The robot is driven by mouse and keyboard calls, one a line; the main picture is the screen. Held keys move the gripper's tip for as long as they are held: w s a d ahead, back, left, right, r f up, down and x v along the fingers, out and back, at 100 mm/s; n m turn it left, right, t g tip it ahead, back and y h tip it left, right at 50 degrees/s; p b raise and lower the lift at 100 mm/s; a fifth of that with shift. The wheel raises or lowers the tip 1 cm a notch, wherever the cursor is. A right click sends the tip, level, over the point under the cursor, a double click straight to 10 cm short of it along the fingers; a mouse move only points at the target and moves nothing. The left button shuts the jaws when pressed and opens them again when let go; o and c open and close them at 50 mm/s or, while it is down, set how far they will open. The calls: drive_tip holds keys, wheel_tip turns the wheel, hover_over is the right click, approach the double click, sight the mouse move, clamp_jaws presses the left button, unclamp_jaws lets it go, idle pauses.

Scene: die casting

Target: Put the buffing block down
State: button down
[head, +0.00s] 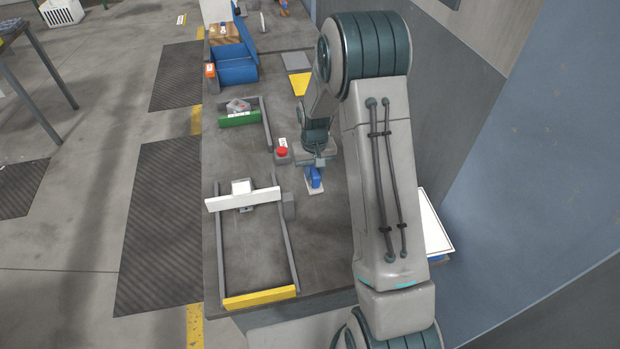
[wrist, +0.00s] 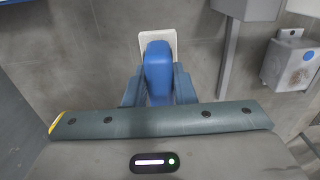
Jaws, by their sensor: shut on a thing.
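The buffing block is blue with a pale flat base. In the wrist view its blue body (wrist: 158,68) stands between the fingers of my gripper (wrist: 159,88), and its white base (wrist: 172,40) shows beyond the blue part. My gripper is shut on the block. In the head view the buffing block (head: 315,179) is below my gripper (head: 315,166), over the grey bench top (head: 250,165). I cannot tell whether its base touches the bench. My gripper hides part of the block.
A red button (head: 282,151) on a grey box is left of my gripper. A rail frame with a white crossbar (head: 243,199) and yellow end bar (head: 260,298) lies nearer. A green-fronted tray (head: 239,118) and blue bin (head: 237,70) stand farther back.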

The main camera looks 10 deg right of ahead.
drive_tip(key=shift+w+a+f, duration=0.35)
drive_tip(key=shift+a, duration=0.15)
drive_tip(key=shift+f+p, duration=0.75)
drive_tip(key=shift+f, duration=1.25)
drive_tip(key=shift+f, duration=0.2)
drive_tip(key=c, duration=1.2)
unclamp_jaws()
drive_tip(key=shift+r, duration=0.1)
